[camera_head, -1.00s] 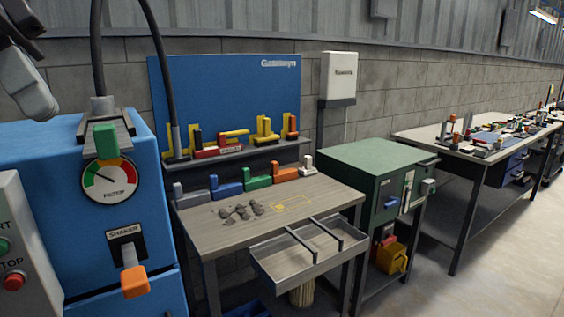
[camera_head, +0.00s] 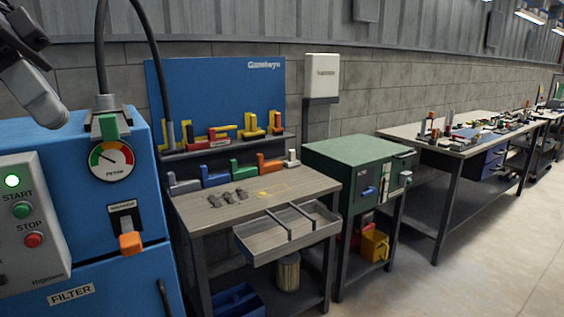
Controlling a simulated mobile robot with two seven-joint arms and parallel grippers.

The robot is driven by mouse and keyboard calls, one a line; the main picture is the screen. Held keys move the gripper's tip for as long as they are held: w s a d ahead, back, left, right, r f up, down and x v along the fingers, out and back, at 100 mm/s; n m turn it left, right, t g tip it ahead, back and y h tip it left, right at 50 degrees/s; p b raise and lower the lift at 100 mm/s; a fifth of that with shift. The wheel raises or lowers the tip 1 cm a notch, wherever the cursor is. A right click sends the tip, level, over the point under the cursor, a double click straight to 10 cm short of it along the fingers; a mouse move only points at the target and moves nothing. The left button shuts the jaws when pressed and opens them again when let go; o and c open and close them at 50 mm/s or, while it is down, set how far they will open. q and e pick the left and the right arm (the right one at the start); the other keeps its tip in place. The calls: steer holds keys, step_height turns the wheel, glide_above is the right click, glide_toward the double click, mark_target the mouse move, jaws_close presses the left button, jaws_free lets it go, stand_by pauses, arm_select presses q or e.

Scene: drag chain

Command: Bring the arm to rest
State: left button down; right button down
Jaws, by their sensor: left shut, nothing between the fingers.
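My left gripper (camera_head: 44,106) hangs at the upper left edge, in front of the wall and the top of the blue cabinet (camera_head: 75,178). It is shut and holds nothing. The rest of my left arm is mostly cut off by the picture edge. My right gripper is not in view.
The cabinet carries a gauge (camera_head: 111,161), an orange-tipped lever (camera_head: 130,242) and a START/STOP panel (camera_head: 28,225). A workbench (camera_head: 215,214) with a sectioned tray (camera_head: 262,250) stands right of it, then a green cabinet (camera_head: 345,160) and a long bench (camera_head: 420,131). Floor (camera_head: 500,260) at right is clear.

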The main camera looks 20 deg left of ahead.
arm_select(q)
steer(key=w+a+f+n+t+h, duration=0.1)
steer(key=w+f+t, duration=0.3)
steer(key=f, duration=0.7)
steer(key=w+a+f+n+t+h, duration=0.15)
steer(key=w+f+t, duration=0.3)
steer(key=f, duration=0.65)
steer(key=w+a+f+t+h, duration=0.2)
steer(key=w+f+t, duration=0.25)
steer(key=f, duration=0.75)
steer(key=s+d+f+n+t+y, duration=0.1)
steer(key=s+d+f+n+y, duration=0.2)
steer(key=f, duration=0.5)
steer(key=s+d+f+n+t+y, duration=0.1)
steer(key=s+d+f+n+y, duration=0.15)
steer(key=f+y, duration=0.45)
steer(key=s+d+f+g, duration=0.4)
steer(key=s+d+f, duration=0.6)
steer(key=d+f, duration=0.2)
steer(key=shift+s+d+f+m+g, duration=0.15)
steer(key=shift+d+m+g, duration=0.15)
steer(key=shift+g, duration=0.1)
